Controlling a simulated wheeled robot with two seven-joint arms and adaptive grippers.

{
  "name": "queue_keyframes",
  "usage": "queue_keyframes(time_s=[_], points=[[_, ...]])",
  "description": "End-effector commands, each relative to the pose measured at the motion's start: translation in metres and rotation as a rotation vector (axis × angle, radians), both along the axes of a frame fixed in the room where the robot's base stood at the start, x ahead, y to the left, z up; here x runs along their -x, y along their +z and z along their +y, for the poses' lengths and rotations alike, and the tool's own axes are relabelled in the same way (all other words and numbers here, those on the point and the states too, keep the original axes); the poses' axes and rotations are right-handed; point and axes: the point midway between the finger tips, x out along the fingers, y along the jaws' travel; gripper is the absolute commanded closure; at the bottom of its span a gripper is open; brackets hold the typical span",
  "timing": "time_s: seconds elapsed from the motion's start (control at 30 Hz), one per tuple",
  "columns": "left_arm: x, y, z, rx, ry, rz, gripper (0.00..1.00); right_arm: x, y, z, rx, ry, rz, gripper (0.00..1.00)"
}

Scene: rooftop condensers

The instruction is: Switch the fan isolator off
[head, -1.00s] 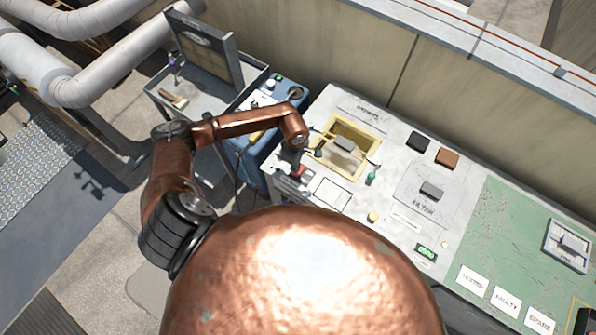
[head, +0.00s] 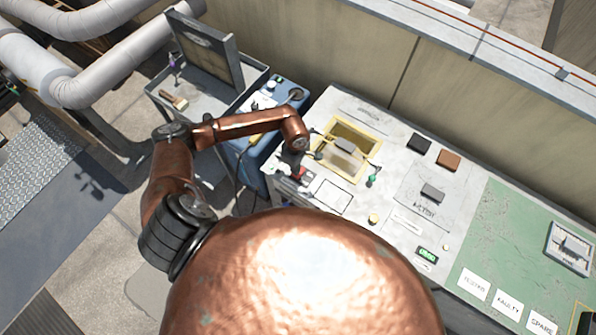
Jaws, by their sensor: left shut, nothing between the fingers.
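A small red part (head: 299,173), which looks like the fan isolator's switch, sits at the left end of the pale grey panel (head: 400,215). My left gripper (head: 297,167) reaches down from the copper arm right at this red part. Its fingers are dark and small in the head view and look shut, with nothing held. The gripper partly covers the red part, so I cannot tell whether they touch or which way the switch is set. My right gripper is out of view.
A blue box (head: 258,150) and a grey cart (head: 205,115) stand left. A green mat (head: 510,235) lies right.

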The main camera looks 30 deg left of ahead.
Motion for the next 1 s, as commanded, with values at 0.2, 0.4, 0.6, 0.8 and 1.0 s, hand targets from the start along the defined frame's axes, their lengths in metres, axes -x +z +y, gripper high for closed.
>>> queue_keyframes(time_s=[0.2, 0.4, 0.6, 0.8, 1.0], points=[[0.0001, -0.0001, -0.0001, 0.000, 0.000, 0.000, 1.00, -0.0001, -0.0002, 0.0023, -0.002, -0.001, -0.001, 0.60], [0.0001, -0.0001, 0.0000, 0.000, 0.000, 0.000, 1.00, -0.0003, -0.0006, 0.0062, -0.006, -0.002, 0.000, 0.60], [0.0001, -0.0015, 0.0000, 0.000, 0.000, 0.000, 1.00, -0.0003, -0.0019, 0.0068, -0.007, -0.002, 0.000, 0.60], [0.0001, -0.0045, 0.0000, 0.000, 0.000, 0.000, 1.00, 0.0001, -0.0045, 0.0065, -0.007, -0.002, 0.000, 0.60], [0.0000, -0.0073, 0.0001, 0.000, 0.000, 0.000, 1.00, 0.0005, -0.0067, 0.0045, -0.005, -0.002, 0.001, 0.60]])
